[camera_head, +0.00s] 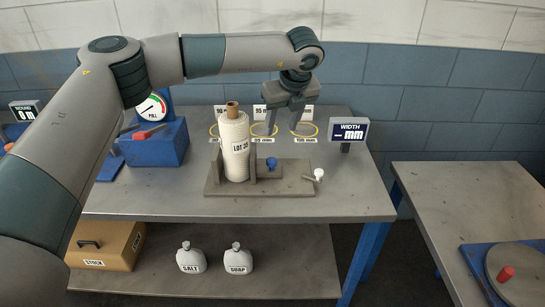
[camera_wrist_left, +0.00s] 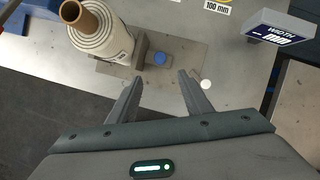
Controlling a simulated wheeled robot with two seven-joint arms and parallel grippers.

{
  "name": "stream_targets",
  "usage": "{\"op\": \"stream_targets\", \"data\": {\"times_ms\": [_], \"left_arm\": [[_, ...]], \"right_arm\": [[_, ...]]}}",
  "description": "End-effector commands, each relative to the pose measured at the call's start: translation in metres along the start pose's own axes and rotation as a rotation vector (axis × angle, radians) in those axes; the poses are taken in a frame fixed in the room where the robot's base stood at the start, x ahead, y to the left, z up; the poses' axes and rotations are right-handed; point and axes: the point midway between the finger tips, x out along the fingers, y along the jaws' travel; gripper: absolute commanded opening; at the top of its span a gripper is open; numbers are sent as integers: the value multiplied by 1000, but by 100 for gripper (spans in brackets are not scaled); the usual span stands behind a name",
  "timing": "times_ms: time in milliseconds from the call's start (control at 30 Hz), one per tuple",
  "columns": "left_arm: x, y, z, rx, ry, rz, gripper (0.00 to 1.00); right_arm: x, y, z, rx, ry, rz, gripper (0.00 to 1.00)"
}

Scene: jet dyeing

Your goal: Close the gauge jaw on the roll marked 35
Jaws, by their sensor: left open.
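A white roll (camera_head: 234,150) with a brown core and a label that seems to read LOT 35 stands upright on the grey gauge base (camera_head: 213,186). It also shows in the left wrist view (camera_wrist_left: 103,40). A grey jaw block with a blue knob (camera_head: 271,163) stands to the right of the roll; whether it touches the roll is unclear. A white ball-ended handle (camera_head: 318,174) is at the base's right end, also in the wrist view (camera_wrist_left: 205,84). My left gripper (camera_head: 283,125) is open and empty, above and behind the gauge. My right gripper is not in view.
The width display (camera_head: 348,131) reads "– mm" at the right of the table (camera_head: 350,200). Yellow rings (camera_head: 304,130) lie behind the gauge. A blue dial scale (camera_head: 155,148) stands at left. A box and SALT and SOAP bags sit on the lower shelf. The table's front right is clear.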

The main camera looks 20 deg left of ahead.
Motion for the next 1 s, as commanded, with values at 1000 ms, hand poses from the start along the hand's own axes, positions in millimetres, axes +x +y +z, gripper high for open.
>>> {"op": "stream_targets", "data": {"times_ms": [1000], "left_arm": [[153, 0, 0, 0, 2, 2, 45]], "right_arm": [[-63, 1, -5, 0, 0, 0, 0]]}}
